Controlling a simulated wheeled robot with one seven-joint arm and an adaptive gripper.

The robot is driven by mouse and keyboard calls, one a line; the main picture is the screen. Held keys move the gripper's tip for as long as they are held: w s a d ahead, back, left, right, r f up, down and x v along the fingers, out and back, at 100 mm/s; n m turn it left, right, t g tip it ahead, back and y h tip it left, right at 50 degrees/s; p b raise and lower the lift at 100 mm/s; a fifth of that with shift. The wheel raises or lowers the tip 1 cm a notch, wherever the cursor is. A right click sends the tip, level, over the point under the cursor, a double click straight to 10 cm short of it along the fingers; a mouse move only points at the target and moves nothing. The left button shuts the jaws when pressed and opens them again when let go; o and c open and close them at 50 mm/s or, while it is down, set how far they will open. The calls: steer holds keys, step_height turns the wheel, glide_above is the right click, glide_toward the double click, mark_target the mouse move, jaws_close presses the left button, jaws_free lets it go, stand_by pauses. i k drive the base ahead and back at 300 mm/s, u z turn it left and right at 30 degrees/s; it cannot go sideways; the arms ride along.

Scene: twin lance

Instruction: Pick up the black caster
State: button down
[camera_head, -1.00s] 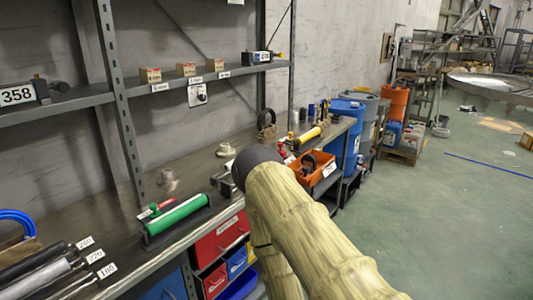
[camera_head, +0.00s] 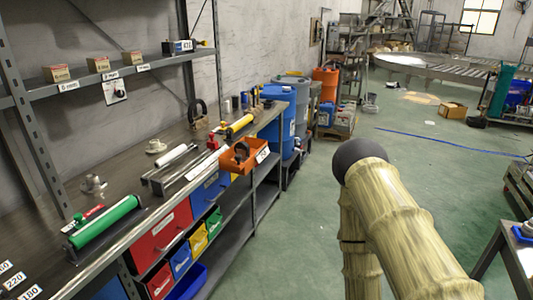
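A dark, round, wheel-like thing (camera_head: 241,151) sits in the orange bin (camera_head: 228,163) at the front edge of the workbench. It may be the black caster, but it is too small to tell. Another dark ring-shaped thing (camera_head: 196,110) stands upright further back on the bench, against the wall side; I cannot tell which of the two is the caster. My arm, in a tan ribbed cover with a dark rounded cap, shows at the lower right, over the floor and apart from the bench. My gripper's fingers are not in view.
The workbench (camera_head: 140,222) runs along the left, with a green roller (camera_head: 104,222), a white roller (camera_head: 171,155) and a yellow cylinder (camera_head: 239,125) on it. Colored drawers (camera_head: 160,232) sit below. A blue barrel (camera_head: 285,115) stands beyond. The green floor (camera_head: 300,225) is clear in the middle.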

mark_target(242, 148)
steer(key=u, duration=0.4)
steer(key=i, duration=1.35)
steer(key=u, duration=0.3)
